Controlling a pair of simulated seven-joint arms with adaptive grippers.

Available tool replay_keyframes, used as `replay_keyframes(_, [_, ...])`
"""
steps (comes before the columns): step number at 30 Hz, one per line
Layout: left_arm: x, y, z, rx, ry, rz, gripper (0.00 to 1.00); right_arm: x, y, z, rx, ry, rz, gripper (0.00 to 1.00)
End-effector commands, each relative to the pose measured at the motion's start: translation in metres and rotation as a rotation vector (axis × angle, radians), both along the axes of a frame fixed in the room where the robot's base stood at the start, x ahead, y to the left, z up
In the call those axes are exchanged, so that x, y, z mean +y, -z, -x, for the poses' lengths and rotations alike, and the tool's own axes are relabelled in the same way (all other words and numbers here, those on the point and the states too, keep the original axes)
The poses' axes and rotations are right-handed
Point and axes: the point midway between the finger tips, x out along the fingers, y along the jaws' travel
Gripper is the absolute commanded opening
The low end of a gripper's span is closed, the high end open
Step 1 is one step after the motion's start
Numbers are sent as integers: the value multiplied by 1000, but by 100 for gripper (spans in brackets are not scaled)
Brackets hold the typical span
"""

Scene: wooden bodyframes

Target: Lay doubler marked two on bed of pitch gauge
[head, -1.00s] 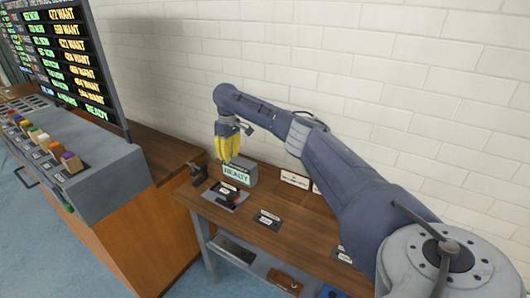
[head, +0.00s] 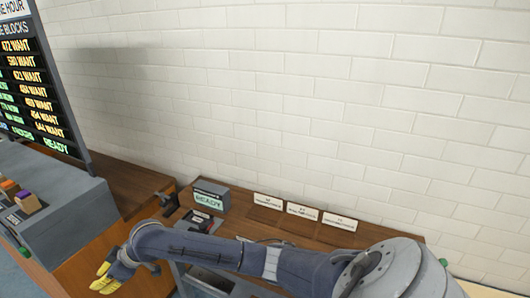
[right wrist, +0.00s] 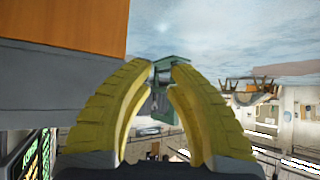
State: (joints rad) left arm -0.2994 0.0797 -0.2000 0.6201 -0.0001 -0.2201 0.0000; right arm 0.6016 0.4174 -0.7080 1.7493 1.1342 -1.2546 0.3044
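My right gripper (head: 103,280) hangs low at the left in the head view, in front of the wooden bench and away from the READY device (head: 209,197). Its yellow fingers also fill the right wrist view (right wrist: 166,72), with tips close together. A small green and grey shape shows at the tips; I cannot tell whether it is held or lies behind them. The READY device stands at the bench's back left, with a small dark fixture in front, partly hidden by my arm. It may be the pitch gauge. I cannot make out a doubler marked two. My left gripper is not in view.
Three white label cards (head: 302,210) stand along the back of the bench against the brick wall. My right arm covers most of the bench front.

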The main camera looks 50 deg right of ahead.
Motion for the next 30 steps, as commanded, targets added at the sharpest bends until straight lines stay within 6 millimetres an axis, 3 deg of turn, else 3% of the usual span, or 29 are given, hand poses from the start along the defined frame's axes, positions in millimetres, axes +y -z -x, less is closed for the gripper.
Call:
replay_keyframes(3, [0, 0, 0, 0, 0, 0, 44, 12, -2, 10, -44, 10, -53, 14])
replay_keyframes(8, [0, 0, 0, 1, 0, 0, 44, 15, 9, 13, -79, 52, -98, 14])
replay_keyframes(11, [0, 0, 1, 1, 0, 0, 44, 10, 28, 12, -82, 93, -111, 14])
replay_keyframes(14, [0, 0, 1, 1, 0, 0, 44, -2, 59, 10, -69, 149, -111, 14])
replay_keyframes(20, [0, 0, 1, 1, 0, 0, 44, -34, 137, 13, -16, 259, -79, 14])
replay_keyframes(23, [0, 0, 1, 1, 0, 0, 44, -54, 190, 25, 24, 319, -49, 14])
replay_keyframes(26, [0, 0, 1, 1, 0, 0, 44, -79, 255, 50, 74, 385, -5, 14])
replay_keyframes(30, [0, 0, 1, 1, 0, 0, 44, -117, 352, 109, 155, 467, 78, 14])
